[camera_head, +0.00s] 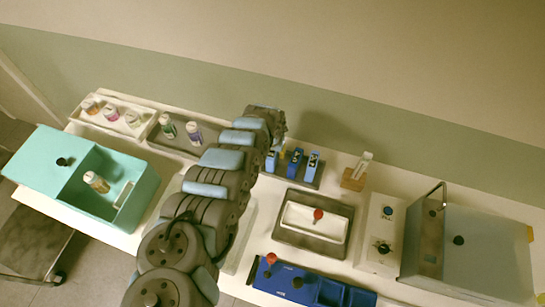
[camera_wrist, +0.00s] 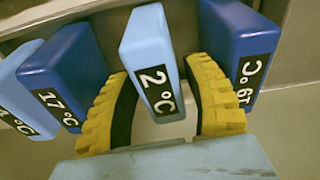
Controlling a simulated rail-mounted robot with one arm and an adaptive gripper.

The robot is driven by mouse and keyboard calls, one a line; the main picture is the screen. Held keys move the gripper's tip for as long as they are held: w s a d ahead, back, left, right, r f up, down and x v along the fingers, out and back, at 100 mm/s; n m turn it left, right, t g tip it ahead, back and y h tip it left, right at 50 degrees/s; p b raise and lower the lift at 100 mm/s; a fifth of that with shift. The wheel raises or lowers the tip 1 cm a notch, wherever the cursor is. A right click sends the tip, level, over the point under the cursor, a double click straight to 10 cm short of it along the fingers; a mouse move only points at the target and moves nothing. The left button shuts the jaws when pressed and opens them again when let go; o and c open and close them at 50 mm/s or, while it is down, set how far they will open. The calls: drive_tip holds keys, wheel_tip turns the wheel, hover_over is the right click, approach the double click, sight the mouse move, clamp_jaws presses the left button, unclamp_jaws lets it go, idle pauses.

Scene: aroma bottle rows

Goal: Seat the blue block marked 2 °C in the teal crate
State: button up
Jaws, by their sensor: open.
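The light blue block marked 2 °C (camera_wrist: 150,50) stands between the two yellow fingers of my gripper (camera_wrist: 162,92) in the wrist view. The fingers are open, one on each side of it; I cannot tell whether either touches it. In the head view my arm hides the gripper and part of the block row, so I cannot tell which block there is marked 2 °C. The teal crate (camera_head: 146,196) is at the left in the head view. Its teal lid (camera_head: 45,155) leaves the right part open, where a bottle (camera_head: 97,182) and a pale slot-like piece (camera_head: 124,193) show.
A dark blue block marked 17 °C (camera_wrist: 65,70) and another dark blue block (camera_wrist: 240,45) flank the target closely. Trays of bottles (camera_head: 138,125) stand behind the crate.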

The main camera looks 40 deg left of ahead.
drive_tip(key=shift+f, duration=0.65)
drive_tip(key=shift+f, duration=0.25)
idle(0.3)
drive_tip(key=shift+c, duration=0.3)
clamp_jaws()
